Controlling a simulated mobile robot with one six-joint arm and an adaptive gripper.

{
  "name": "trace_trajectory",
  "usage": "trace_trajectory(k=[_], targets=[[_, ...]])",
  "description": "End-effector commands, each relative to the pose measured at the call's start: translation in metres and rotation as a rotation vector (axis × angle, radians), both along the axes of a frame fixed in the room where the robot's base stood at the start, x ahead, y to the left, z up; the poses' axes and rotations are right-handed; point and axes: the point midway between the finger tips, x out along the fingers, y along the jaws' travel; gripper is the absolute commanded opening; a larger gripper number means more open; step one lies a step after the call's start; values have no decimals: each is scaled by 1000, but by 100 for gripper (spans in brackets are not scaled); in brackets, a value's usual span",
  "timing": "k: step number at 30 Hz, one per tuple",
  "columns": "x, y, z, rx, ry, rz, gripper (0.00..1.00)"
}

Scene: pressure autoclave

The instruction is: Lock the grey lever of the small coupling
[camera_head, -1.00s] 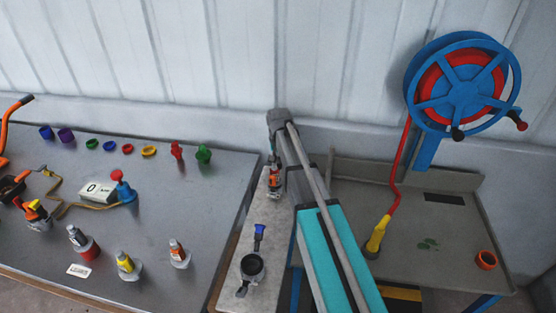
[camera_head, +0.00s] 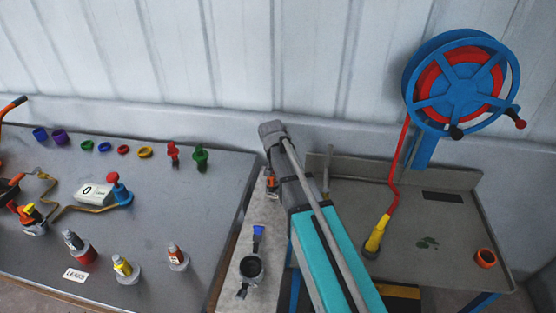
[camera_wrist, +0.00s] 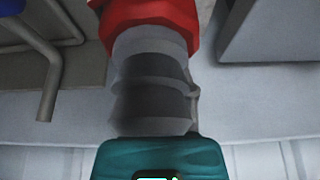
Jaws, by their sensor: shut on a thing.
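My gripper (camera_head: 270,172) is at the low end of my arm, over the far end of the narrow bench, mostly hidden by the arm. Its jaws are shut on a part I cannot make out. A small orange-and-dark fitting (camera_head: 272,191) stands right beneath it. In the wrist view, a red collar (camera_wrist: 152,22) sits on a grey ribbed cylinder (camera_wrist: 152,85) above a teal block (camera_wrist: 160,158); no fingertips show clearly. A dark round coupling (camera_head: 250,268) with a blue lever (camera_head: 258,234) and a grey end piece (camera_head: 242,291) stands nearer on the bench. No grey lever shows clearly at my gripper.
The left table (camera_head: 200,220) carries several colored rings, bottles and a gauge. The pale wall (camera_head: 150,60) is close behind my arm.

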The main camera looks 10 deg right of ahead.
Motion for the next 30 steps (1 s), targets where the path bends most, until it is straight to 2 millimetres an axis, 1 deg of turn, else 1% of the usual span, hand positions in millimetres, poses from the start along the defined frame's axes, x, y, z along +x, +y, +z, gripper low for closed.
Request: trace_trajectory(k=[7,8,12,13,14,21,22,26,30], targets=[[-1,4,0,1,2,4,0],[-1,4,0,1,2,5,35],[-1,5,0,0,1,6,61],[-1,5,0,0,1,7,67],[-1,5,0,-1,1,7,69],[0,5,0,-2,1,8,69],[0,5,0,-2,1,8,67],[1,5,1,-1,5,7,43],[8,3,7,6,34,3,17]])
